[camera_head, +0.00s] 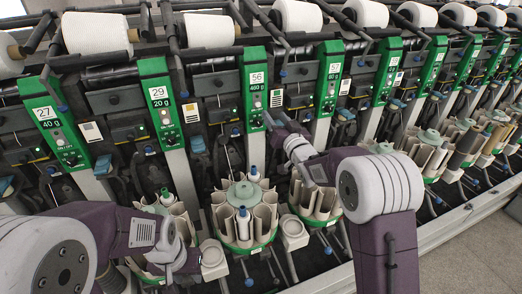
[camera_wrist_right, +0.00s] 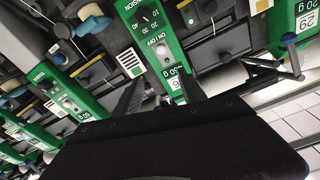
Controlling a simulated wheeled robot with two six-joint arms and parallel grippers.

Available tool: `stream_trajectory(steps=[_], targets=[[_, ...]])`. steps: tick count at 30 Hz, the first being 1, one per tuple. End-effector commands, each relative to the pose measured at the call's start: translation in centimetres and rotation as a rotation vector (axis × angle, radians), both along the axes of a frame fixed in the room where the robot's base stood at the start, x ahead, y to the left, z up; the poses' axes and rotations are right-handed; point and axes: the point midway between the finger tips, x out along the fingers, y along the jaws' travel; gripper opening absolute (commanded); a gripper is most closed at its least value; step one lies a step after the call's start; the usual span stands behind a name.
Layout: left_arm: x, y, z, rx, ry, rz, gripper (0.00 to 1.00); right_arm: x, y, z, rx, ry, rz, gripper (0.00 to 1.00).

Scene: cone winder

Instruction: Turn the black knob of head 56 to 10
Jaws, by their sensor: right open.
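Head 56 has a green panel (camera_head: 256,85) left of centre in the head view, with a number plate at its top and a small black knob (camera_head: 257,121) near its lower end. In the right wrist view its panel (camera_wrist_right: 168,25) appears upside down, with a scale marked in tens around the dark knob (camera_wrist_right: 143,18). The knob's exact setting is too small to tell. My right gripper (camera_head: 271,119) is just right of the panel's lower end; in the wrist view its two dark fingers are apart and empty. My left gripper (camera_head: 172,262) is low at the left, its fingers unclear.
Neighbouring green panels 29 (camera_head: 160,95) and 57 (camera_head: 329,75) stand on either side. White yarn cones (camera_head: 209,30) sit above. Below head 56 is a round magazine (camera_head: 242,213) with beige pockets. Grey floor (camera_head: 475,240) is clear at the lower right.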

Motion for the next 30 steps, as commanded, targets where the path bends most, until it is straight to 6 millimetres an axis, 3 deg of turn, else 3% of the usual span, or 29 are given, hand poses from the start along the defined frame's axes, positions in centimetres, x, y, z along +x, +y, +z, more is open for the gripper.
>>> stream_trajectory(steps=[1, 3, 5, 13, 24, 30], targets=[[0.0, 0.0, -3.4, 0.0, 0.0, 0.0, 0.36, 0.5, 0.6, -5.0, -0.004, 0.021, 0.009, 0.49], [0.0, 0.0, -4.4, 0.0, -0.001, 0.0, 0.36, 0.6, 1.1, -7.9, -0.008, 0.051, 0.016, 0.49], [0.0, 0.0, -4.8, 0.0, -0.001, 0.0, 0.36, 0.6, 1.3, -9.0, -0.01, 0.063, 0.019, 0.49], [0.0, 0.0, -4.2, 0.0, -0.002, 0.0, 0.36, 1.3, 1.7, -8.7, -0.011, 0.067, 0.022, 0.49], [0.0, 0.0, -3.3, 0.0, -0.001, 0.0, 0.36, 7.5, 3.8, -8.6, -0.012, 0.064, 0.021, 0.49], [0.0, 0.0, -3.2, 0.0, -0.001, 0.0, 0.36, 9.0, 4.3, -8.7, -0.011, 0.066, 0.02, 0.49]])
